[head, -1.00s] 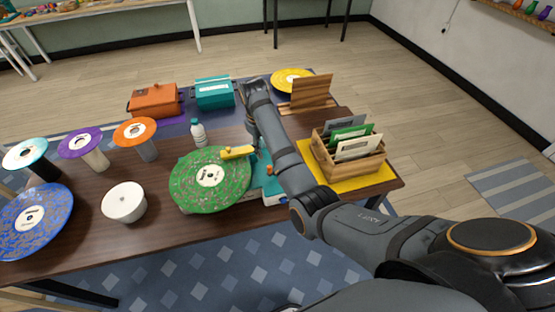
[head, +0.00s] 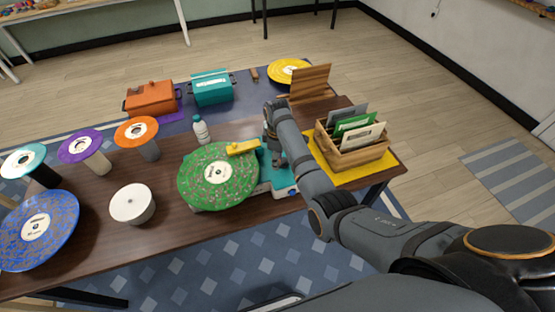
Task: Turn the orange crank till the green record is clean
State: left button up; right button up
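The green record (head: 217,183) lies on the turquoise cleaning machine (head: 276,178), its surface speckled with pale and brownish marks around a white label. A yellow arm (head: 243,147) of the machine reaches over the record's upper right edge. My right gripper (head: 273,152) points down at the machine, just right of the record and yellow arm. Its fingers are mostly hidden by my own arm, so I cannot tell whether they are open or shut. The orange crank is not visible; my gripper and arm cover that part of the machine. My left gripper is not in view.
A bottle (head: 201,130) stands behind the record. A wooden crate (head: 350,152) of sleeves sits right on a yellow mat. Left are a white cylinder (head: 132,204), a blue record (head: 40,230) and several records on stands. Orange (head: 152,98) and turquoise (head: 212,88) boxes stand behind.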

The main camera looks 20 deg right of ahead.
jog(key=shift+f, duration=0.7)
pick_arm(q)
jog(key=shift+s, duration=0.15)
pick_arm(e)
grip_shut()
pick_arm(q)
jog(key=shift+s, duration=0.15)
